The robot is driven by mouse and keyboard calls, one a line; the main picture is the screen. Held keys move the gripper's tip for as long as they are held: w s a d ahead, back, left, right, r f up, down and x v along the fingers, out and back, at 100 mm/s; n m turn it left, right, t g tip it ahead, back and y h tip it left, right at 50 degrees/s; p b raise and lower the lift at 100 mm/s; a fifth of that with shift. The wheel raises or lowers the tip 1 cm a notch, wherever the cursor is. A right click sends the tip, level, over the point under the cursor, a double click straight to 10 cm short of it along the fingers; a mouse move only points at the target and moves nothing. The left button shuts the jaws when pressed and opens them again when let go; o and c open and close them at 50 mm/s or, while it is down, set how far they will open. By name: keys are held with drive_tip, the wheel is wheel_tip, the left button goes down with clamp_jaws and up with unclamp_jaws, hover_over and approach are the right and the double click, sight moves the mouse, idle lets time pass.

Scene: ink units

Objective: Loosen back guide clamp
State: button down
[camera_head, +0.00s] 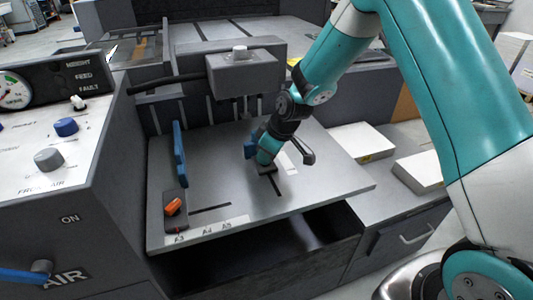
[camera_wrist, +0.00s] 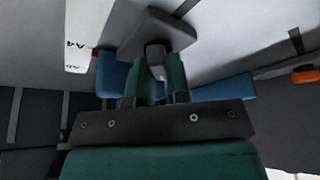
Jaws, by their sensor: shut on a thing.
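My gripper (camera_head: 265,160) reaches down to the feed table at the back blue guide (camera_head: 250,147). In the wrist view, the fingers of my gripper (camera_wrist: 160,72) are shut on the back guide clamp (camera_wrist: 152,28), a grey block with a dark top. The fingers hide most of its handle. The blue guide (camera_wrist: 222,88) shows on both sides behind the fingers. The other clamp has an orange handle (camera_head: 173,207) on a dark base at the front left of the table; the orange handle (camera_wrist: 305,76) also shows at the right of the wrist view.
The grey feed table (camera_head: 225,190) is otherwise mostly clear, with a size scale (camera_head: 205,231) along its front. An upright blue guide (camera_head: 179,153) stands at left. A grey block (camera_head: 245,72) overhangs the back. White paper stacks (camera_head: 360,142) lie at right; a control panel (camera_head: 60,145) is at left.

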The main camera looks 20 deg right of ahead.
idle(0.3)
drive_tip(key=c, duration=1.1)
unclamp_jaws()
drive_tip(key=p+v, duration=0.2)
drive_tip(key=v, duration=1.5)
drive_tip(key=shift+r, duration=0.25)
drive_tip(key=s+a+r+m+g, duration=0.1)
drive_tip(key=s+a+r, duration=0.15)
drive_tip(key=s, duration=0.65)
drive_tip(key=s+a+r+g, duration=0.15)
drive_tip(key=s+a, duration=0.25)
drive_tip(key=s, duration=0.4)
drive_tip(key=s+a+r+m+g, duration=0.1)
drive_tip(key=s+a+r, duration=0.15)
drive_tip(key=s, duration=0.65)
drive_tip(key=shift+y, duration=0.4)
drive_tip(key=r+p, duration=0.4)
drive_tip(key=p, duration=0.1)
drive_tip(key=r+p, duration=0.4)
drive_tip(key=r, duration=0.1)
drive_tip(key=a+r+p, duration=0.1)
drive_tip(key=r+p, duration=0.4)
drive_tip(key=shift+s+r+p, duration=0.2)
drive_tip(key=shift+s+p, duration=0.05)
drive_tip(key=shift+p, duration=0.05)
